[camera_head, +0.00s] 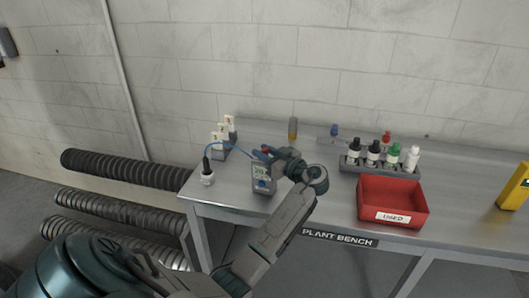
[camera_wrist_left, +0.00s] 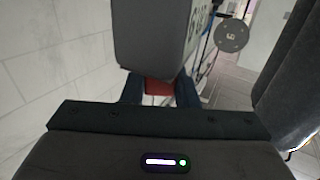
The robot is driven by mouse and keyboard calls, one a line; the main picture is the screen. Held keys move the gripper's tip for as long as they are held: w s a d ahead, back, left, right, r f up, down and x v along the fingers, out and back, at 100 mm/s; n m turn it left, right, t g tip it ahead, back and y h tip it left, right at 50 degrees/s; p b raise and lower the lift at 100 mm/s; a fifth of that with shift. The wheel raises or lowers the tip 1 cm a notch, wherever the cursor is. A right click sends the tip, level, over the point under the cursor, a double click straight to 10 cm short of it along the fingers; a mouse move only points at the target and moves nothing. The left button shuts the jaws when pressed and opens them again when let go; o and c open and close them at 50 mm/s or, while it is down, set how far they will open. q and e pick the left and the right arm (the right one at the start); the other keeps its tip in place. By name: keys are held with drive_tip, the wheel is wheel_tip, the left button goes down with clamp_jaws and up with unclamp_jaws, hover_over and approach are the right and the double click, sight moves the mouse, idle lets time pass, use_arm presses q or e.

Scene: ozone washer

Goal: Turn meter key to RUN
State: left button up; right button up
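My left gripper (camera_head: 264,153) is at the meter's top, reaching in from the right. In the left wrist view, a grey block (camera_wrist_left: 158,45), seemingly the meter, is close ahead. A red piece (camera_wrist_left: 160,88), probably the key, fills the gap between the dark fingers, which appear to touch it on both sides. The key's pointing direction and any RUN mark cannot be read. My right gripper is not in view.
On the plant bench (camera_head: 460,225) stand a rack (camera_head: 352,163) of several bottles, a red "USED" bin (camera_head: 393,201) and a yellow unit (camera_head: 515,187). The wall is close behind.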

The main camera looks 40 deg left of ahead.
use_arm(q)
drive_tip(key=c, duration=0.4)
drive_tip(key=m+t+b, duration=0.2)
drive_tip(key=t+b, duration=0.1)
drive_tip(key=shift+f+t+b, duration=0.3)
drive_tip(key=shift+f, duration=0.05)
drive_tip(key=shift+r+m+t+h+b, duration=0.2)
drive_tip(key=shift+m+t+h+b, duration=0.35)
drive_tip(key=shift+m+t, duration=0.45)
drive_tip(key=shift+r+t, duration=0.15)
drive_tip(key=shift+t, duration=0.35)
drive_tip(key=o, duration=1)
